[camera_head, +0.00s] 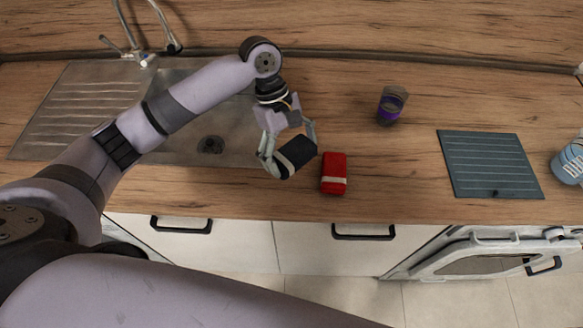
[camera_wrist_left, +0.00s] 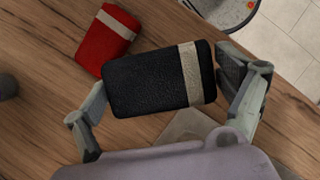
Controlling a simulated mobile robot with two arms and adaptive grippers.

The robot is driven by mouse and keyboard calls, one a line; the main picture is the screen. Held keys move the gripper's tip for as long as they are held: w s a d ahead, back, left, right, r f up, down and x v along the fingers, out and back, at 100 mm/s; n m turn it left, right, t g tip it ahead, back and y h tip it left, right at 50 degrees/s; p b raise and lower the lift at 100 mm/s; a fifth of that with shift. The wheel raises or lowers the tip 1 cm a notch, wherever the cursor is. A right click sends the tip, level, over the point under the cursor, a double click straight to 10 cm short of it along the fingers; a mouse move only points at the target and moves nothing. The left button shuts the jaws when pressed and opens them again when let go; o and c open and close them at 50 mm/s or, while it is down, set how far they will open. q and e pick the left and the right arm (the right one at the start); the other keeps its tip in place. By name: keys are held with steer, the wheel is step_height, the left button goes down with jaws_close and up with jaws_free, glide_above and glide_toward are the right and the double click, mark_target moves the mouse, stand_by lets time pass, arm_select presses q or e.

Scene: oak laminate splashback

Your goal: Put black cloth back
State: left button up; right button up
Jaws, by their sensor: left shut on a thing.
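The black cloth (camera_head: 296,152) is a folded dark bundle with a pale band near one end. My left gripper (camera_head: 288,150) is shut on it, with a finger at each end, near the front right corner of the sink. In the left wrist view the black cloth (camera_wrist_left: 150,82) lies between the two fingers of my left gripper (camera_wrist_left: 165,90). A red cloth (camera_head: 334,173) with a pale band lies on the counter just right of it. The red cloth also shows in the left wrist view (camera_wrist_left: 106,40). My right gripper is not in view.
The steel sink (camera_head: 205,175) with its faucet (camera_head: 146,58) is at the left. A purple-banded glass (camera_head: 391,105) stands behind the red cloth. A dark ridged mat (camera_head: 488,165) and a blue cup (camera_head: 570,163) are at the right. The counter between the red cloth and the mat is clear.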

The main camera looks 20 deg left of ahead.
mark_target(296, 182)
arm_select(q)
step_height(296, 182, down, 3)
steer(key=shift+f, duration=0.6)
step_height(296, 182, down, 4)
steer(key=shift+p, duration=0.4)
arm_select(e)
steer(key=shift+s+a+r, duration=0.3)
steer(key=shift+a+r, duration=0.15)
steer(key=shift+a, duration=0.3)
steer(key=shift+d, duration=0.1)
arm_select(q)
steer(key=o, duration=0.8)
steer(key=shift+f, duration=0.1)
steer(key=shift+o, duration=0.2)
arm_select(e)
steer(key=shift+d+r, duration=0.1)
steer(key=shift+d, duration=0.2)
